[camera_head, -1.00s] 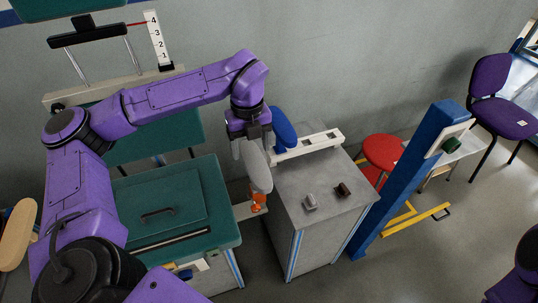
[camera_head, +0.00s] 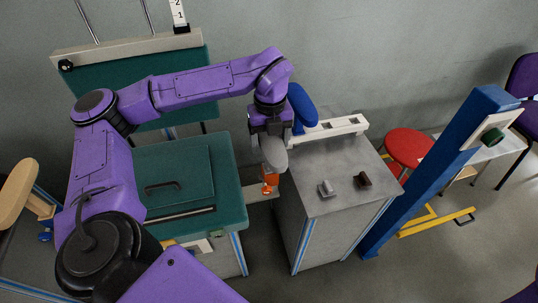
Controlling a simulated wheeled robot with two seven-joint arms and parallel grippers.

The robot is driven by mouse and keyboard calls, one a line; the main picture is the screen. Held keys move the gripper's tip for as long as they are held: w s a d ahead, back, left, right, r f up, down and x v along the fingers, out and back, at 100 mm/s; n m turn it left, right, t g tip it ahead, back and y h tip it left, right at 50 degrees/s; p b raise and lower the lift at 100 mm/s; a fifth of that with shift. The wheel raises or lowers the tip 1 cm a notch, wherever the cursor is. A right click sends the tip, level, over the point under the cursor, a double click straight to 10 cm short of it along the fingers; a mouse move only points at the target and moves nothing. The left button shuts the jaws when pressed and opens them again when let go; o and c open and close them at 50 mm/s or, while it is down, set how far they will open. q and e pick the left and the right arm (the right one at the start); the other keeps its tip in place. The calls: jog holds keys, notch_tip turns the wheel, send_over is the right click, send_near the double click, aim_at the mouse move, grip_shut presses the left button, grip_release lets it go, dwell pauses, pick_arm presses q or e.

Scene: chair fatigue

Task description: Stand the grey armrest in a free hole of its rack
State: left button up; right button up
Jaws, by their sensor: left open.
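The grey armrest (camera_head: 274,155) stands roughly upright with an orange part (camera_head: 270,183) at its lower end, beside the left edge of the grey cabinet. My left gripper (camera_head: 275,137) is open, right above the armrest, and its upper end lies at or between the fingers. The gripper hides that end, so contact cannot be told. The rack (camera_head: 345,124) is a white rail with dark holes at the back of the cabinet top. A blue armrest (camera_head: 303,106) stands at its left end, partly behind my gripper. My right gripper is out of view.
The grey cabinet top (camera_head: 345,160) holds a light grey piece (camera_head: 326,188) and a dark brown piece (camera_head: 362,180). A green seat (camera_head: 185,185) lies left. A slanted blue post (camera_head: 440,165) and a red stool (camera_head: 408,147) stand right. A tan armrest (camera_head: 18,190) is far left.

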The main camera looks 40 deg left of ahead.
pick_arm(q)
jog(key=shift+w, duration=0.1)
jog(key=shift+c, duration=0.3)
jog(key=c, duration=0.8)
jog(key=shift+o, duration=0.2)
jog(key=shift+r+p, duration=2.85)
jog(key=shift+r, duration=0.75)
notch_tip(320, 180, up, 4)
jog(key=p, duration=0.3)
